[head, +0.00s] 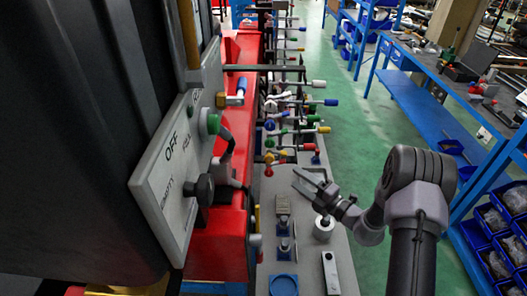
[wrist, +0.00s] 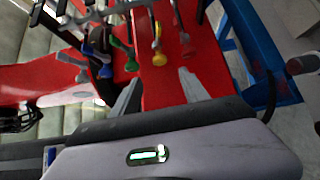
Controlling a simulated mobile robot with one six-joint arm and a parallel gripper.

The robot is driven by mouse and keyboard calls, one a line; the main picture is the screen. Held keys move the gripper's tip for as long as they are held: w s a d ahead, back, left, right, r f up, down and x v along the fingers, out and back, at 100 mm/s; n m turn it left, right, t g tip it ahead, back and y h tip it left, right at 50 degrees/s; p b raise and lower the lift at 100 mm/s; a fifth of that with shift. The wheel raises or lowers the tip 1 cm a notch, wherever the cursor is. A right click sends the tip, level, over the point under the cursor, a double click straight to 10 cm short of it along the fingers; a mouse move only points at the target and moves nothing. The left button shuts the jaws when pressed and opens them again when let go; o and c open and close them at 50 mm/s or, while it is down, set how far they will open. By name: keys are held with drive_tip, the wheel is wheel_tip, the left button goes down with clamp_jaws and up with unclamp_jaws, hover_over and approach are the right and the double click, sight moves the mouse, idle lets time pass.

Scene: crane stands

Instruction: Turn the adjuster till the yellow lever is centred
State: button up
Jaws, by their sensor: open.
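My gripper (head: 308,184) is open and empty in the head view, above the grey deck and right of the red machine body. Its two fingers also show in the wrist view (wrist: 160,88), spread apart in front of a red surface. In the head view a yellow-handled lever (head: 324,130) sticks out to the right in the row. I cannot tell which part is the adjuster.
A white cylinder (head: 323,230) stands on the deck below my gripper. Green floor (head: 350,95) is clear between the levers and the blue workbench (head: 420,100).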

sight(269, 157)
drive_tip(key=b+x, duration=0.2)
drive_tip(key=x, duration=1.5)
clamp_jaws()
